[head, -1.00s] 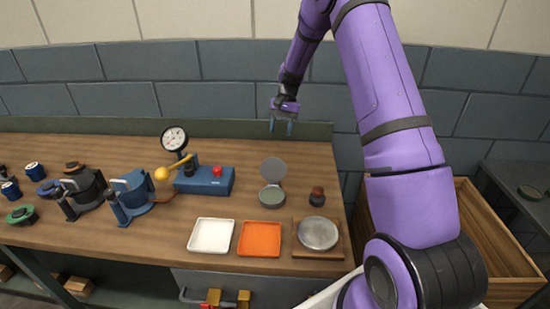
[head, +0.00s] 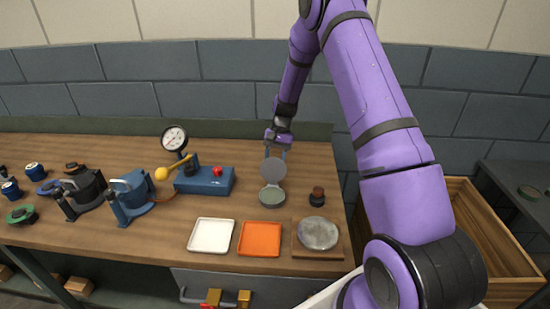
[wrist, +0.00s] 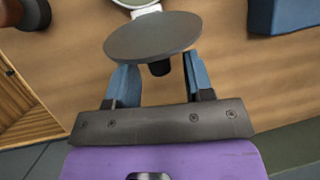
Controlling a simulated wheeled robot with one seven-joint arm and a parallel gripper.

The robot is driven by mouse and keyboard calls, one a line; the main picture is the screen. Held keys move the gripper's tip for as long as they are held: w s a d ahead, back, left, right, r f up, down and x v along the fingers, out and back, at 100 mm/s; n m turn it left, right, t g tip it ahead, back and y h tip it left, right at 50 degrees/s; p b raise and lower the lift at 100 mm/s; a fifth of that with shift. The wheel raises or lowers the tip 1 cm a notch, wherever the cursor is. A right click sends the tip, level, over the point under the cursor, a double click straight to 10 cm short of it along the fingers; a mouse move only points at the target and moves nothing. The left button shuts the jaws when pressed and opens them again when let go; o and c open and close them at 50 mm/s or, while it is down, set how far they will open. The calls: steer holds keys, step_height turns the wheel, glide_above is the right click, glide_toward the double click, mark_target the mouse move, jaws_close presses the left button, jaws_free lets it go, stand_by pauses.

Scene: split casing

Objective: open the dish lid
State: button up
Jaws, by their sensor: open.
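The dish (head: 271,197) is a small round grey-green pan on the bench. Its round grey lid (head: 273,169) stands raised at the dish's back edge. In the wrist view the lid (wrist: 150,38) appears as a dark disc with a short black knob (wrist: 160,68) on its far side. My gripper (head: 275,152) is just behind and above the lid. In the wrist view the gripper (wrist: 161,78) is open, its two blue fingers on either side of the knob with gaps to both. The dish is mostly cut off there.
A blue box with a red button (head: 205,181) and a dial gauge (head: 174,138) stand left of the dish. A dark jar (head: 317,196) is to its right. A white tray (head: 211,235), an orange tray (head: 259,239) and a grey disc on a board (head: 318,233) are in front.

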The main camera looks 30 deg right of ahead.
jaws_close()
steer(key=shift+s+a+r+t, duration=0.25)
steer(key=shift+s+r+t, duration=0.05)
steer(key=shift+t, duration=0.1)
steer(key=shift+s+a+r+h, duration=0.2)
steer(key=shift+s+a+h, duration=0.05)
steer(key=shift+s+h, duration=0.1)
jaws_free()
steer(key=v, duration=1)
steer(key=shift+r, duration=0.35)
